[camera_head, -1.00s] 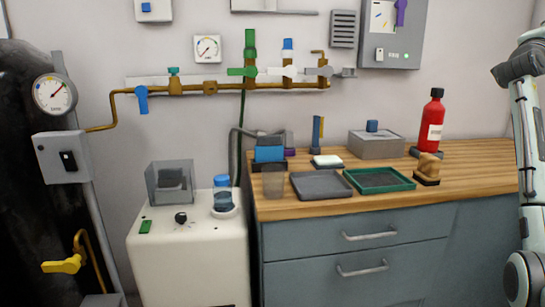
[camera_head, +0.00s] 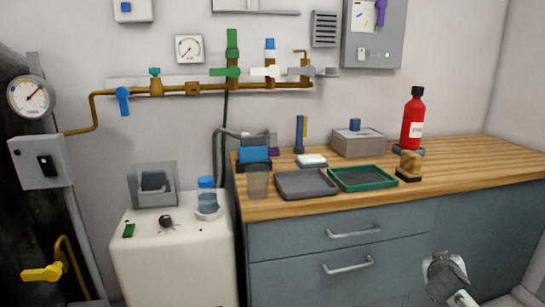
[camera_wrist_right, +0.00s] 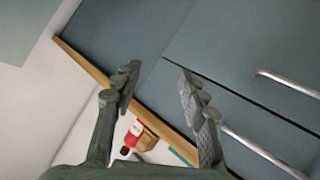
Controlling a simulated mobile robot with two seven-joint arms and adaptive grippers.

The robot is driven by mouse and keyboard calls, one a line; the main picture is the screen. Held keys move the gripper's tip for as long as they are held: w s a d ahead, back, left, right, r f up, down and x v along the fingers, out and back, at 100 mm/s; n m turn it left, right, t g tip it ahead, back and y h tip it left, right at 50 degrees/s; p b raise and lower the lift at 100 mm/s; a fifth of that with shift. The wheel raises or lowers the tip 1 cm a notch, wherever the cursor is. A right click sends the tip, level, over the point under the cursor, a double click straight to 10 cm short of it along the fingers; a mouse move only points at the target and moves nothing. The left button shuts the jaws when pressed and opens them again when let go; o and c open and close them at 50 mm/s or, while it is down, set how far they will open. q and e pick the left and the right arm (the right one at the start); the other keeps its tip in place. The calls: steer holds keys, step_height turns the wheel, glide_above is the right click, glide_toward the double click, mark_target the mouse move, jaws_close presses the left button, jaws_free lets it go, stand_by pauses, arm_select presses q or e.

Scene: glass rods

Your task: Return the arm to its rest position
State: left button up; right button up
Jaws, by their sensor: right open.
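My right gripper (camera_wrist_right: 157,85) is open in the wrist view, with nothing between its two dark fingers. It is in front of the blue-grey cabinet fronts (camera_wrist_right: 140,30), apart from the objects on the counter. In the head view only a small part of my right arm (camera_head: 446,278) shows, low at the right, in front of the cabinet. My left arm and gripper are not in view.
The wooden counter (camera_head: 470,165) carries a grey tray (camera_head: 306,184), a green tray (camera_head: 363,178), a red bottle (camera_head: 412,120) and a grey box (camera_head: 358,143). A white cabinet (camera_head: 175,250) stands at left. Drawer handles (camera_head: 352,231) stick out. The counter's right end is clear.

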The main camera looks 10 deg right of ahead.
steer(key=s+a+f+n+g+y, duration=0.25)
steer(key=s+a+f+n, duration=0.2)
steer(key=s+f, duration=0.65)
steer(key=s+a+f+n+g+y, duration=0.2)
steer(key=s+a+f+n+g, duration=0.3)
steer(key=s+f, duration=0.55)
steer(key=s+a+f+m+t+y, duration=0.1)
steer(key=s+a+m, duration=0.1)
steer(key=a, duration=0.6)
steer(key=s+a+f+m+y, duration=0.2)
steer(key=a, duration=0.7)
steer(key=shift+a+f+t, duration=0.2)
steer(key=shift+f+t, duration=0.05)
steer(key=shift+t, duration=0.1)
